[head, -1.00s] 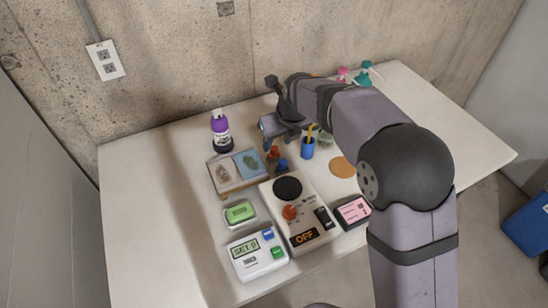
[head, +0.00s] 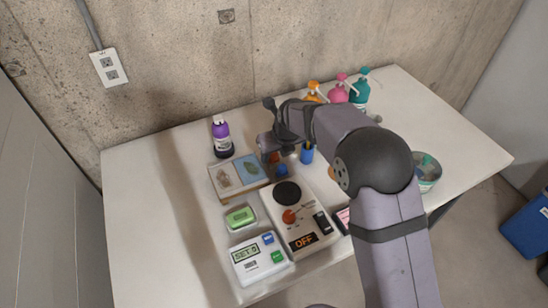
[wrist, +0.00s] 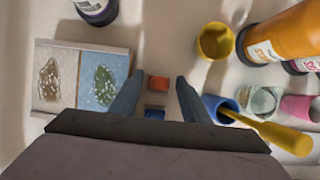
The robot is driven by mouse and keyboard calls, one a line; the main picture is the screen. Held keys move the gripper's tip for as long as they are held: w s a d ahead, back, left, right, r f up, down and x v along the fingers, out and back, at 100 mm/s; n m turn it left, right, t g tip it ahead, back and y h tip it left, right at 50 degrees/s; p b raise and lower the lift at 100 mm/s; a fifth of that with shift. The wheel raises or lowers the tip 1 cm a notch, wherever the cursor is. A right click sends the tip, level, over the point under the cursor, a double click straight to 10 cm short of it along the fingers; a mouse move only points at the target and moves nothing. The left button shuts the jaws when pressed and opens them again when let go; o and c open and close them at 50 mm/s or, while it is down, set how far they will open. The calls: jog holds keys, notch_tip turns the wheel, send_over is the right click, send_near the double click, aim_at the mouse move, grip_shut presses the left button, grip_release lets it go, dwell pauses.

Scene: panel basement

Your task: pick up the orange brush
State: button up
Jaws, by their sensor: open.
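The only brush-like thing I see is a yellow-orange handle (wrist: 270,132) leaning out of a blue cup (wrist: 217,107) in the wrist view. The blue cup also shows in the head view (head: 307,155), just right of my gripper (head: 272,152). In the wrist view my gripper (wrist: 155,92) is open and empty, its fingers pointing down at the table. A small orange block (wrist: 158,83) and a blue block (wrist: 155,112) show between the fingers, below them. The cup is just right of the right finger. The brush's lower end is hidden inside the cup.
A picture tray (head: 224,194) and a purple bottle (head: 221,140) stand left of my gripper. A hot plate device (head: 311,222), a green soap-like block (head: 240,217) and a display box (head: 259,259) lie in front. Pump bottles (head: 338,92) stand behind. The table's left side is clear.

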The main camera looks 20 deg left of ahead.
jog(key=shift+w+a+f, duration=0.15)
jog(key=shift+f, duration=0.4)
jog(key=shift+c, duration=0.3)
jog(key=c, duration=0.8)
jog(key=shift+o, duration=0.2)
jog(key=shift+r, duration=0.1)
notch_tip(320, 180, up, 10)
jog(key=shift+f+b, duration=0.1)
jog(key=shift+b, duration=0.7)
